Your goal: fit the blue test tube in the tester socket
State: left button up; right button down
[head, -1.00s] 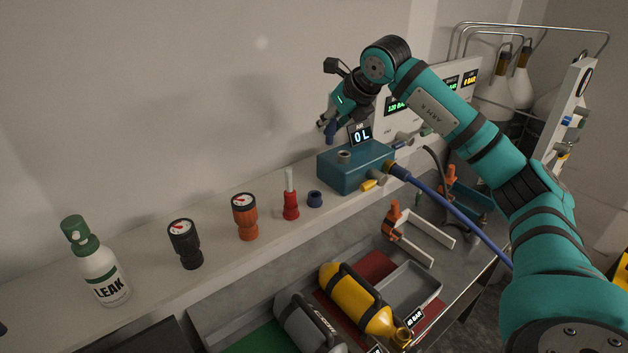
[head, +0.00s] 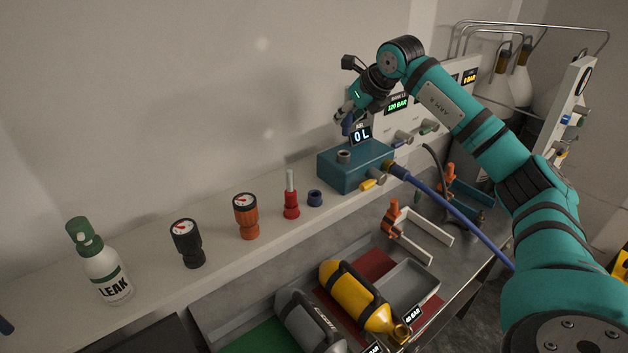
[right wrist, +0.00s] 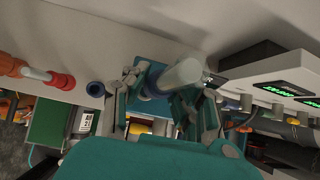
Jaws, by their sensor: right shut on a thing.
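The blue test tube (head: 347,127) is in my right gripper (head: 347,115), which is shut on it above the shelf. In the right wrist view the tube shows a pale clear end (right wrist: 182,74) and a blue part between the fingers (right wrist: 160,98). The teal tester box (head: 337,174) stands on the shelf, with a round socket (head: 343,156) on its top. The tube hangs above and slightly right of the socket in the head view, apart from it. In the wrist view the gripper and tube hide the socket. My left gripper is not in view.
An empty-looking blue holder (head: 315,198) and a red holder with a pale tube (head: 291,205) stand left of the tester. Gauges and a LEAK bottle (head: 100,270) stand farther left.

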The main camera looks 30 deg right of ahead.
jog(key=shift+f+b, duration=0.85)
jog(key=shift+f, duration=0.2)
jog(key=shift+a, duration=0.1)
dwell(0.9)
jog(key=shift+f+b, duration=1.85)
jog(key=shift+f, duration=0.85)
jog(key=c, duration=1)
grip_release()
jog(key=shift+c, duration=0.2)
